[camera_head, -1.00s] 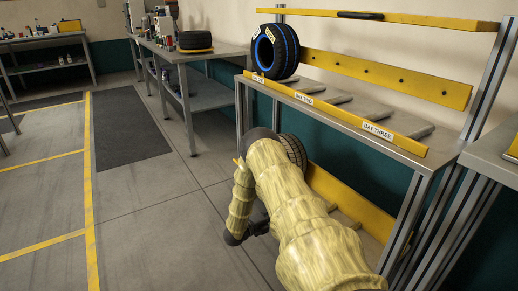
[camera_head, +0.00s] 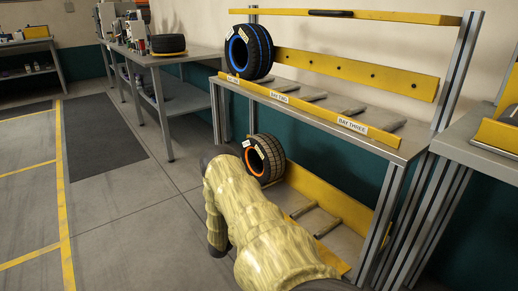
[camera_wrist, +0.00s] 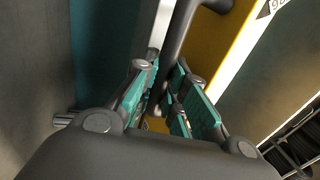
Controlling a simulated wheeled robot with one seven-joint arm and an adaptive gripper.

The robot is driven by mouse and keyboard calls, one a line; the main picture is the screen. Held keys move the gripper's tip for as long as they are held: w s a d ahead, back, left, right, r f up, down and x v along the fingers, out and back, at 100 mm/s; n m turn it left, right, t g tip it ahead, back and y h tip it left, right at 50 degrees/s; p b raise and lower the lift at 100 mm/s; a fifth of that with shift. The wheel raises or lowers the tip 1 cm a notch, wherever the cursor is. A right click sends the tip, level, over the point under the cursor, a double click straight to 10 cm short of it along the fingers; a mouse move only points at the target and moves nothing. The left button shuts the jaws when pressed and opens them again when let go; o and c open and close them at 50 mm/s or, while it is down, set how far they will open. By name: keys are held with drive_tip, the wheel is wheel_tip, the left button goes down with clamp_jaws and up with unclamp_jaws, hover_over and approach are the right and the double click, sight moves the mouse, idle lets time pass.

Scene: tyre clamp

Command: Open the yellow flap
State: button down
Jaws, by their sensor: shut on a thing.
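In the wrist view a yellow panel (camera_wrist: 222,40) with a white label along its edge fills the upper right. A dark bar-shaped handle (camera_wrist: 178,45) runs along its left side and passes down between my fingers. My gripper (camera_wrist: 164,98), with teal-sided fingers, is closed around this bar; the fingertips are partly hidden. In the head view my arm reaches down toward the lower left of the rack and hides my gripper and the held handle. I cannot tell there which yellow part is the flap.
The rack's upper shelf (camera_head: 310,105) carries a blue-ringed tyre (camera_head: 250,52). An orange-ringed tyre (camera_head: 264,158) stands on the lower level, close to my arm. A yellow top bar (camera_head: 400,17) has a dark handle (camera_head: 330,13). Workbenches stand at left and right; the left floor (camera_head: 110,215) is clear.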

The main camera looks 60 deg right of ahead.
drive_tip(key=c, duration=1.5)
unclamp_jaws()
drive_tip(key=shift+s+d, duration=0.2)
drive_tip(key=shift+s, duration=0.05)
drive_tip(key=shift+w+a+r, duration=0.1)
drive_tip(key=shift+w+a, duration=0.05)
drive_tip(key=shift+w, duration=0.1)
drive_tip(key=shift+a, duration=0.1)
drive_tip(key=shift+w+a, duration=0.2)
drive_tip(key=v, duration=1.1)
drive_tip(key=shift+a+f, duration=0.1)
drive_tip(key=shift+f, duration=0.15)
drive_tip(key=shift+w, duration=0.1)
